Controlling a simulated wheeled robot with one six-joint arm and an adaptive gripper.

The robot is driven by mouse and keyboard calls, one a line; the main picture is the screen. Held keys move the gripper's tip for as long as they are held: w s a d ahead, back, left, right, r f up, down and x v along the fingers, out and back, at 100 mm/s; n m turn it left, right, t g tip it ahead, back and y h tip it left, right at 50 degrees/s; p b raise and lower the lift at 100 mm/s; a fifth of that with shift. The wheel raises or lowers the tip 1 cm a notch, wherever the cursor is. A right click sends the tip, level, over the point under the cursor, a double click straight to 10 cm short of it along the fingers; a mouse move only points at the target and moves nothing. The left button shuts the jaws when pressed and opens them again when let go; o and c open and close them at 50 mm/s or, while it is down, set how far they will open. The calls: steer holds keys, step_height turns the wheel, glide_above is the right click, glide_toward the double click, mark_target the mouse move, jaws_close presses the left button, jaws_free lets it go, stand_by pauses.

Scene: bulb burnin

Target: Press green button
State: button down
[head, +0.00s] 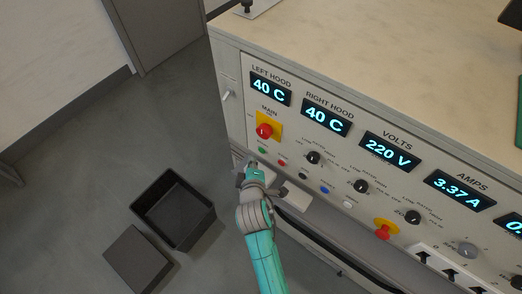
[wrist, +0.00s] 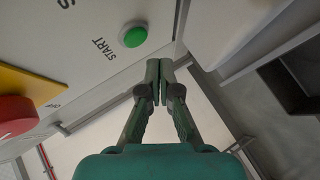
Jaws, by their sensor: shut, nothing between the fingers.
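The green button (wrist: 133,36) is a round domed button beside the word START on the pale panel in the wrist view. It also shows as a small green dot (head: 262,150) below the yellow-backed main switch in the head view. My gripper (wrist: 159,64) is shut and empty, with its fingertips together. In the wrist view the fingertips are just below and right of the green button, apart from it in the picture. In the head view my gripper (head: 252,168) is in front of the panel, below the button; its fingertips are partly hard to make out.
The red main switch (head: 264,131) on a yellow plate sits above the green button, and a small red button (head: 282,162) is to its right. Several knobs and displays line the panel. An open dark bin (head: 173,208) and a dark box (head: 139,259) are on the floor.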

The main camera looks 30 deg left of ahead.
steer(key=shift+w+d, duration=0.1)
steer(key=shift+w, duration=0.5)
steer(key=shift+w, duration=0.15)
stand_by(1.0)
steer(key=shift+w, duration=0.3)
steer(key=shift+w, duration=0.35)
stand_by(0.8)
steer(key=shift+s, duration=0.8)
steer(key=shift+s+a, duration=0.2)
steer(key=shift+s, duration=2.3)
